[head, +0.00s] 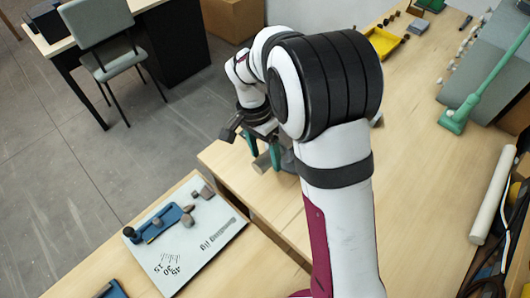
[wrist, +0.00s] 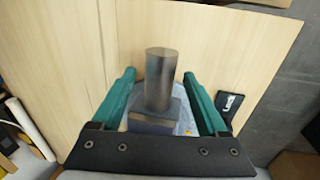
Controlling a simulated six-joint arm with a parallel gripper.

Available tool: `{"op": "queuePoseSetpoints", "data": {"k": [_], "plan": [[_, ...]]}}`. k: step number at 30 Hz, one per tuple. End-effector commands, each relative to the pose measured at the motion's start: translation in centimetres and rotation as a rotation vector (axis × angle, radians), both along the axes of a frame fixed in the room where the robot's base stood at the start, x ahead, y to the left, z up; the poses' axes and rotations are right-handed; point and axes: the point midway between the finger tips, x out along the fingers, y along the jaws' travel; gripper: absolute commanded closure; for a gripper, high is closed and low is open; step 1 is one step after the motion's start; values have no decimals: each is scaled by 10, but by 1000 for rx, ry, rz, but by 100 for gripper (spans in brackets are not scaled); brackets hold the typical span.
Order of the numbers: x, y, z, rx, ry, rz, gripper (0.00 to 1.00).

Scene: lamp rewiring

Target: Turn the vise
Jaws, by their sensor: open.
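My gripper (wrist: 160,76) is open, with one teal finger on each side of a grey metal cylinder (wrist: 161,66). There seem to be gaps between the cylinder and both fingers. The cylinder stands over a grey block, seemingly part of the vise (wrist: 152,122); the fingers and the black gripper bar hide much of it. A black lever marked "Lock" (wrist: 230,104) is just right of the right finger. In the head view, my gripper (head: 262,155) is at the bench edge, and my arm hides most of the vise there.
A white board (head: 205,240) with a blue tool (head: 165,222) and small blocks lies on the bench at lower left. A yellow tray (head: 383,42) and a green lamp arm (head: 455,118) are at upper right. A white roll (head: 493,195) lies at right. Bare wood surrounds the vise.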

Motion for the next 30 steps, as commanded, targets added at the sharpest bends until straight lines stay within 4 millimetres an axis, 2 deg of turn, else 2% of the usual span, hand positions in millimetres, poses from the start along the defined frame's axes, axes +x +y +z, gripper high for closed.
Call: {"op": "queuePoseSetpoints", "data": {"k": [8,11,21,30], "plan": [[-1,-1,-4,0,0,-1,23],[-1,-1,-4,0,0,-1,38],[-1,-1,-3,1,1,-1,99],[-1,-1,-3,1,0,-1,100]]}}
